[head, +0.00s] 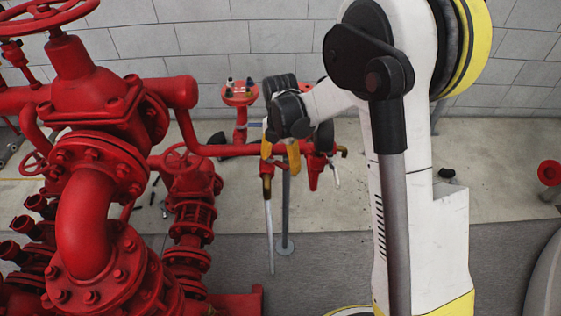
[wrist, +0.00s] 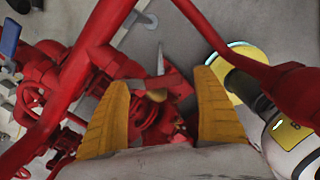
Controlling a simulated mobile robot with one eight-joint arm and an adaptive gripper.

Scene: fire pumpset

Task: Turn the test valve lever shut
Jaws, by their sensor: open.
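My gripper (head: 280,153) is open, its two yellow fingers pointing down at the red pipework in the head view. Just below it, a brass-coloured valve fitting (head: 267,185) sits on the red pipe. A long thin silver lever (head: 270,238) hangs down from that fitting. In the wrist view the open fingers (wrist: 160,80) stand on either side of a brass part (wrist: 157,95) and a short silver piece (wrist: 160,62). They look apart from both, with nothing between them held. I cannot tell for sure whether that silver piece is the same lever.
A large red pump and elbow (head: 85,215) fill the left. A smaller white handle (head: 335,175) is on the red pipe to the right of my gripper. A red pipe (wrist: 225,40) crosses close to the right finger. A grey post (head: 285,210) stands behind.

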